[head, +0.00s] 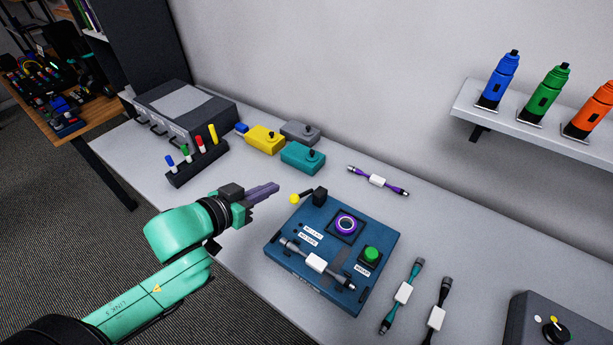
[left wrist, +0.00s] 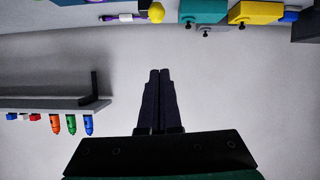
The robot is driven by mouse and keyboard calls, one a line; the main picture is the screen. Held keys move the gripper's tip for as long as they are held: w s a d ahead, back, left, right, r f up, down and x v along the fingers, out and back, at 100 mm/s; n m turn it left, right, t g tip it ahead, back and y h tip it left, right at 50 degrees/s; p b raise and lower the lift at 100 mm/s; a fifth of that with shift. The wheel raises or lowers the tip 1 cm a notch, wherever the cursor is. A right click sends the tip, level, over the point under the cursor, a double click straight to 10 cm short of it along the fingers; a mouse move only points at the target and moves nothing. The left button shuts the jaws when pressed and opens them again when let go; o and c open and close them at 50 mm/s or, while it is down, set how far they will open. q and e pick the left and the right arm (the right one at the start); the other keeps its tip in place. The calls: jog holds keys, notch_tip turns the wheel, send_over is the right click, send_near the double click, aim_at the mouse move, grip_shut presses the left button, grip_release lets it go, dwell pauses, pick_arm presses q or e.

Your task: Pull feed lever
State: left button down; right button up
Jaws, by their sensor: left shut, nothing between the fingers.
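The feed lever has a yellow ball knob (head: 294,199) on a short arm from a black block (head: 319,195) at the back left corner of the blue machine box (head: 283,262). My left gripper (head: 274,188) is shut and empty, just left of the yellow knob and slightly apart from it in the head view. In the left wrist view its closed fingers (left wrist: 160,74) point up the picture, and the knob (left wrist: 156,12) shows beyond them at the top edge. My right gripper is not in view.
A cable with a white block (head: 316,262) lies on the box, near a purple ring (head: 346,224) and green button (head: 371,254). Loose cables (head: 377,180) lie behind and right. Teal (head: 302,158) and yellow (head: 264,139) joystick boxes stand behind; a marker rack (head: 197,165) stands left.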

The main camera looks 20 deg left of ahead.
pick_arm(q)
jog(key=s+a, duration=0.1)
jog(key=s, duration=0.2)
send_over(303, 194)
jog(key=s+a, duration=0.2)
jog(key=s, duration=0.2)
notch_tip(303, 194, down, 6)
jog(key=f, duration=0.1)
jog(key=shift+s+a, duration=0.25)
jog(key=shift+s, duration=0.15)
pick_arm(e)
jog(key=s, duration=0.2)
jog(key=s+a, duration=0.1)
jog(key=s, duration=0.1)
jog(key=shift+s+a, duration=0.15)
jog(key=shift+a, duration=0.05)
pick_arm(q)
jog(key=shift+w+f, duration=0.1)
